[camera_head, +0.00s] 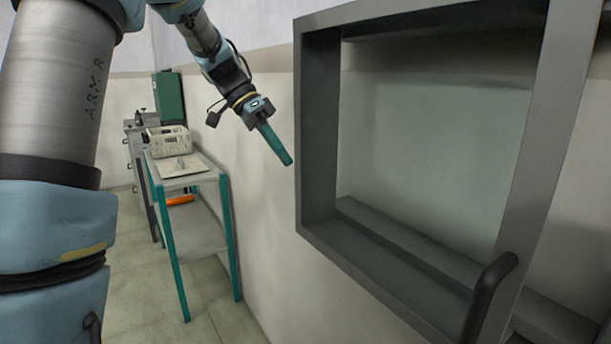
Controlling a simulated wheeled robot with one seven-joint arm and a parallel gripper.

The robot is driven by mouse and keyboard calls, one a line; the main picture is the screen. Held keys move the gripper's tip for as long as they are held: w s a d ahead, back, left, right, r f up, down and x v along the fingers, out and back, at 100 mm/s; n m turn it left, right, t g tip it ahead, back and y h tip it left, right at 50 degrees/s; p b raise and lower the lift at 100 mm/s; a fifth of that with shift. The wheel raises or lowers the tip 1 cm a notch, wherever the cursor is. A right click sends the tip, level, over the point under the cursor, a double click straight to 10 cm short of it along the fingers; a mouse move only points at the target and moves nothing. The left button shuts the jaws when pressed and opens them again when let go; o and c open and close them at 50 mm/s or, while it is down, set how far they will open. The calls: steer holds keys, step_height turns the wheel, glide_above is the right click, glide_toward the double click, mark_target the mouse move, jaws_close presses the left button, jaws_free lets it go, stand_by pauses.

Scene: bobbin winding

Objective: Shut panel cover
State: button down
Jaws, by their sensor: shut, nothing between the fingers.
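The panel cover (317,130) is a large grey frame around a wide pane or opening, filling the right half of the view. A black bar handle (487,292) sits on its right upright, near the bottom. The cover's right side runs out of the picture, and I cannot tell how far it stands open. My gripper (288,160), with long green fingers, is shut and empty. It points down and right, just left of the frame's left side in the picture, with no visible contact. It is far from the handle.
A small table (206,172) with green legs stands at the left back, with a pale crate (168,142) and a flat board on it. An orange item (180,200) lies lower down. A green box (169,97) is behind. Tiled floor (140,305) shows at lower left.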

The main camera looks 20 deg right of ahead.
steer(key=s+d+f+p, duration=0.3)
steer(key=s+f, duration=0.1)
steer(key=s, duration=0.2)
stand_by(0.4)
